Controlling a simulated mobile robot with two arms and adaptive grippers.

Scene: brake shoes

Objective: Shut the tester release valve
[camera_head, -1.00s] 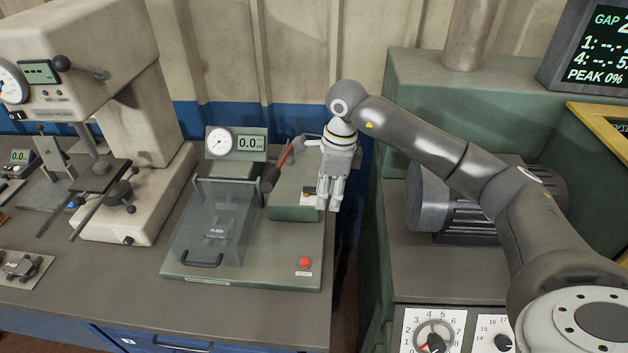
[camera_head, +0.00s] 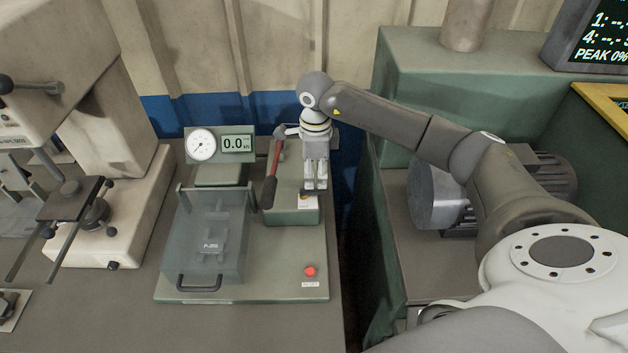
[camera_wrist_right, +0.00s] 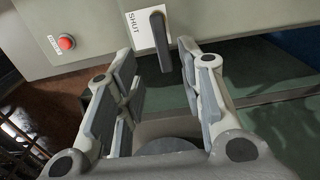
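The tester (camera_head: 290,287) is a green base with a clear guard (camera_head: 205,245), a gauge and a red-handled lever (camera_head: 274,165). The release valve handle (camera_wrist_right: 158,40) is a dark grey bar beside a white plate marked SHUT (camera_wrist_right: 141,32) in the right wrist view. The plate shows partly in the head view (camera_head: 304,203), on the tester's green block. My right gripper (camera_head: 315,187) points down just above and behind the plate. In the wrist view its fingers (camera_wrist_right: 160,72) are apart, with the handle's lower end in the gap between them; contact is not clear. My left gripper is not in view.
A red button (camera_head: 310,271) sits at the tester's front right. The tester display (camera_head: 237,144) reads 0.0. A beige press (camera_head: 115,200) stands to the left. A green cabinet (camera_head: 400,75) and a grey motor (camera_head: 435,195) are to the right.

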